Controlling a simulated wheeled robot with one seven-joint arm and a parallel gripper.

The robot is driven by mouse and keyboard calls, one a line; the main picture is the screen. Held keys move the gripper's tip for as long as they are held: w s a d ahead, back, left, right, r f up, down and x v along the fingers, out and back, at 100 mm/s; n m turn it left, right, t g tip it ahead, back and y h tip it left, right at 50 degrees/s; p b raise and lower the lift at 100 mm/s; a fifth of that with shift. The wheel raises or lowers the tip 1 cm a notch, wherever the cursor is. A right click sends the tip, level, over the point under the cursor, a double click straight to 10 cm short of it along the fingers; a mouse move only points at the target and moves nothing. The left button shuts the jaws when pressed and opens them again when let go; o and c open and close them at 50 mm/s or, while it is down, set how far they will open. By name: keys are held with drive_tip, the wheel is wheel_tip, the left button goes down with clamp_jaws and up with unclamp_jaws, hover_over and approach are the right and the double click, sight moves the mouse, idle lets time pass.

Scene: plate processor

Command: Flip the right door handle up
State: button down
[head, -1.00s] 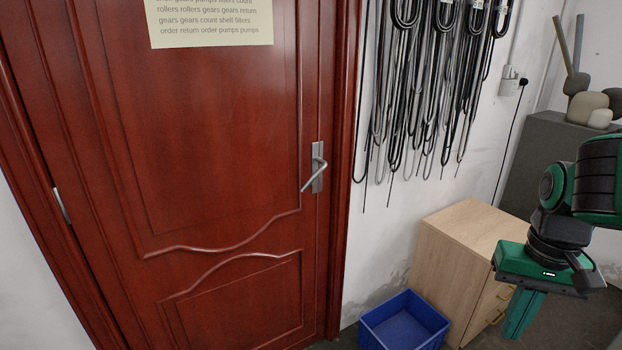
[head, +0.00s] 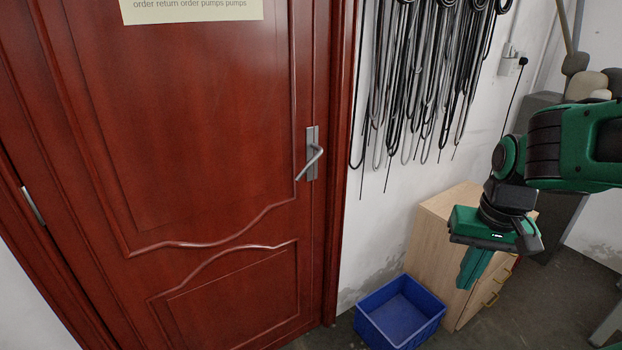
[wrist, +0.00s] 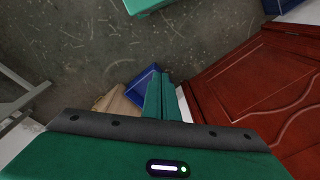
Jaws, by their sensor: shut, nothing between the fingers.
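A silver lever handle (head: 309,163) sits on a metal plate at the right edge of the red wooden door (head: 215,120). Its lever slants down to the left. The door is closed in its frame. My gripper (head: 470,282) hangs to the right of the handle, pointing down, in front of the wooden cabinet and apart from the door. In the wrist view my gripper's green fingers (wrist: 161,85) are together and empty. The lower door (wrist: 262,80) shows at the right of the wrist view, but the handle is not seen there.
A blue bin (head: 400,312) stands on the floor between the door and the wooden cabinet (head: 445,215). Black cables (head: 425,80) hang on the wall right of the door. A yellow paper (head: 190,8) is on the door.

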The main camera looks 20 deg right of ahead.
drive_tip(key=w+a+f+m+t+y, duration=0.25)
drive_tip(key=w+a, duration=0.35)
drive_tip(key=w, duration=0.3)
drive_tip(key=w+a+f+m+t+y, duration=0.1)
drive_tip(key=w+a+t+y, duration=0.15)
drive_tip(key=w+a, duration=0.55)
drive_tip(key=w+a+f+m+t+y, duration=0.1)
drive_tip(key=w+a+m+t, duration=0.2)
drive_tip(key=w, duration=0.8)
drive_tip(key=w+d+r+m+t+h, duration=0.2)
drive_tip(key=w+m+t, duration=0.5)
drive_tip(key=m, duration=0.6)
drive_tip(key=shift+w+d+r+h, duration=0.2)
drive_tip(key=shift+w+d+h, duration=0.2)
drive_tip(key=shift+w+d, duration=0.6)
drive_tip(key=shift+w+a, duration=0.25)
drive_tip(key=shift+w, duration=0.05)
drive_tip(key=w+a+r, duration=0.1)
drive_tip(key=w+a, duration=0.3)
drive_tip(key=w, duration=0.3)
drive_tip(key=shift+w+r, duration=0.25)
drive_tip(key=shift+w, duration=0.15)
